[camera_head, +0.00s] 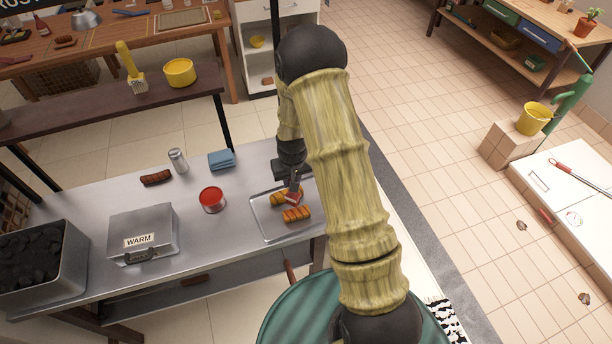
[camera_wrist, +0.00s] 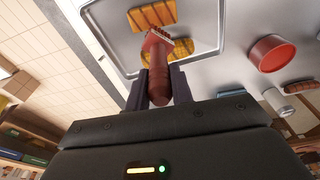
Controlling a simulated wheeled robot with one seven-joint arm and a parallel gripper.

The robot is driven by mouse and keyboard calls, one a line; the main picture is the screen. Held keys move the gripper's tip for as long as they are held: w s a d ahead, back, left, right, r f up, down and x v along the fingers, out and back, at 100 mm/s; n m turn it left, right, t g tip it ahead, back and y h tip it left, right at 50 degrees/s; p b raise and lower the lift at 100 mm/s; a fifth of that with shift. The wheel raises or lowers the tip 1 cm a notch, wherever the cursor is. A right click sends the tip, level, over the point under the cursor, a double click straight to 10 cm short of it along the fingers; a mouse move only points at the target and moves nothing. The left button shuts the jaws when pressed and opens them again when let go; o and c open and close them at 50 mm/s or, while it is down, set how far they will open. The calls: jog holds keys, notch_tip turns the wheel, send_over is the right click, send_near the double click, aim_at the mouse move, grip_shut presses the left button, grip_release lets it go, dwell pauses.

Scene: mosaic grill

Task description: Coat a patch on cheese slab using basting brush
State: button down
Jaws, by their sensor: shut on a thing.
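My gripper (camera_wrist: 161,90) is shut on the basting brush, around its reddish-brown handle (camera_wrist: 158,78). The brush head (camera_wrist: 176,42) points away from the gripper, over the metal tray. Two orange-yellow cheese slabs with dark stripes lie on the tray: a near slab (camera_head: 297,214) and a far slab (camera_head: 279,199). They also show in the wrist view, one (camera_wrist: 150,15) apart from the head and one (camera_wrist: 178,52) partly hidden behind it. Whether the bristles touch a slab, I cannot tell. A round container of red sauce (camera_head: 212,197) stands left of the tray.
The metal tray (camera_head: 262,230) rests at the right end of the steel counter. My arm hides part of the counter's right end.

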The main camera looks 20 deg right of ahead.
jog(key=s+d+r+m+p, duration=0.2)
jog(key=s+r+p, duration=0.2)
jog(key=r+p, duration=0.1)
jog(key=shift+s+r+p, duration=0.25)
jog(key=shift+r+p, duration=0.15)
jog(key=shift+p, duration=0.3)
